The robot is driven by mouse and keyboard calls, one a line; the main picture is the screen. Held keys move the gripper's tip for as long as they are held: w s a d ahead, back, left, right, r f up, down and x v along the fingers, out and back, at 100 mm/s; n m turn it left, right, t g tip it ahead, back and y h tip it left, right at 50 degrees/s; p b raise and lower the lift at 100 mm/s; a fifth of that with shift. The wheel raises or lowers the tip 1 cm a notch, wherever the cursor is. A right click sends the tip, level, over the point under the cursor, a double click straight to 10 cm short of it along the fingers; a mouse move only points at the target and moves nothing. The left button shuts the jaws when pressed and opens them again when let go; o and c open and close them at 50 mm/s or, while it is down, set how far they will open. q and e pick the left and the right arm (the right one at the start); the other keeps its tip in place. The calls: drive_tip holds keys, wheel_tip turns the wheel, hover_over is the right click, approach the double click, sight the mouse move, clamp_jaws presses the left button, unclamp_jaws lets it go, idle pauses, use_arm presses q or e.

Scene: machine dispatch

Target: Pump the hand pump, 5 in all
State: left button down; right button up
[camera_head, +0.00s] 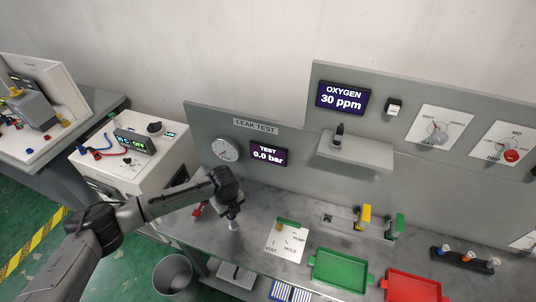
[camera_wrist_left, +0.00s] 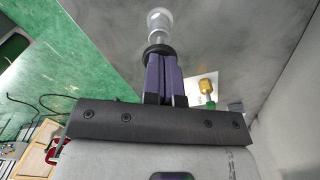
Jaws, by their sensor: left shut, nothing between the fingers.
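The hand pump shows as a pale metal cylinder (camera_head: 234,224) at the front of the bench, just below my left gripper (camera_head: 232,208). In the left wrist view the pump (camera_wrist_left: 159,20) lies straight beyond the fingertips, with a dark round part between it and them. My left gripper (camera_wrist_left: 163,58) has its purple fingers together with nothing between them. I cannot tell whether the fingertips touch the dark part. The test display (camera_head: 268,154) reads 0.0 bar. My right gripper is in neither view.
A white valve plate (camera_head: 286,242) marked PUMP, HOLD and VENT lies right of the pump. A green tray (camera_head: 340,270) and a red tray (camera_head: 414,288) sit farther right. A red part (camera_head: 197,211) is left of my gripper. A bin (camera_head: 173,275) stands below the bench.

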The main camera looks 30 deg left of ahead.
use_arm(q)
drive_tip(key=shift+f+b, duration=0.35)
drive_tip(key=shift+f, duration=0.85)
drive_tip(key=shift+r+p, duration=2.7)
drive_tip(key=shift+f, duration=0.2)
